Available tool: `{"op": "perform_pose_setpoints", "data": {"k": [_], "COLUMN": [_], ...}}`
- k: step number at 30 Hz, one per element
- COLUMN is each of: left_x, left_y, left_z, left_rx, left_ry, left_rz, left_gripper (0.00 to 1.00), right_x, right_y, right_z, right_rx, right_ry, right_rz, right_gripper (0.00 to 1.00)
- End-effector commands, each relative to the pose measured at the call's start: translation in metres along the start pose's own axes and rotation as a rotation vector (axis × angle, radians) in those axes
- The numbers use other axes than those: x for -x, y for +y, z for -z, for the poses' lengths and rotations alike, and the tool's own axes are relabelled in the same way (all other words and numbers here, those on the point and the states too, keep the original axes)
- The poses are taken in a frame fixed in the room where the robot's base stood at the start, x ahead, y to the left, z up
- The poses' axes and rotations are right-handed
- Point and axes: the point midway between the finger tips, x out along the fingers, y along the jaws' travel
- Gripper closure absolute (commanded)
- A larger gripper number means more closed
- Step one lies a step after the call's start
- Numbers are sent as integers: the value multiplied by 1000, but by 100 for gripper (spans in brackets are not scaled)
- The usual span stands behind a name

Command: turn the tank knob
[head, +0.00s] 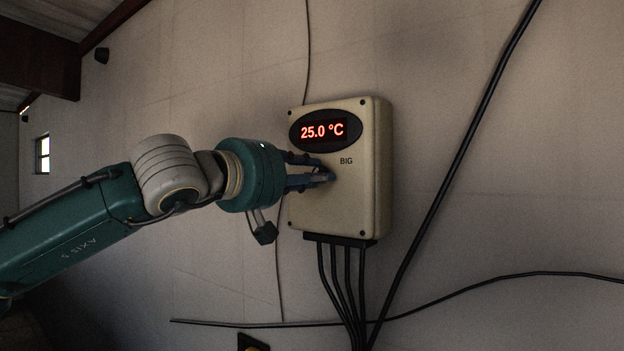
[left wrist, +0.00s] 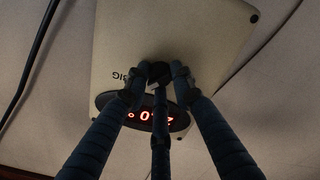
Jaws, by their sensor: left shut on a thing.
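The beige tank control box (head: 345,212) is fixed to the wall, with a lit red display (head: 323,131) reading 25.0 °C and the word BIG below it. My left gripper (head: 328,176) reaches in from the left, its fingers at the front of the box just under the display. In the left wrist view the fingers of my left gripper (left wrist: 162,74) close around the dark knob (left wrist: 158,70), which they mostly hide. The box (left wrist: 180,30) appears upside down there. The knob's pointer cannot be made out. My right gripper is not in view.
Several black cables (head: 345,290) run down from the box's underside. A thick black cable (head: 455,160) slants along the wall to the right, and a thinner one (head: 480,287) crosses low. The wall (head: 510,200) around the box is otherwise mostly bare.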

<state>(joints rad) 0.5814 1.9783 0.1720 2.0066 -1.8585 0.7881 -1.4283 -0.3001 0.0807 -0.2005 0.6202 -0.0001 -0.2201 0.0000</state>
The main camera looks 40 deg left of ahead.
Motion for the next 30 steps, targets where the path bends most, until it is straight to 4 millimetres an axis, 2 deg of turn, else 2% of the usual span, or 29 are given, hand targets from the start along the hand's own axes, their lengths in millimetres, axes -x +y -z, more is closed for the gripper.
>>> {"op": "perform_pose_setpoints", "data": {"k": [12,27,28,30], "left_x": [0,0,0,0], "left_y": [0,1,1,1], "left_z": [1,2,2,2], "left_rx": [-168,-188,-188,-188], "left_ry": [2,5,5,5], "left_rz": [1,-1,-1,-1], "left_gripper": [100,100,74,60], "right_x": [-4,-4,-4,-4], "right_y": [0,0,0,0], "right_z": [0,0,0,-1], "right_rx": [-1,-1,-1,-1], "right_ry": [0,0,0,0], "right_rz": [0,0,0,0], "right_gripper": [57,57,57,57]}}
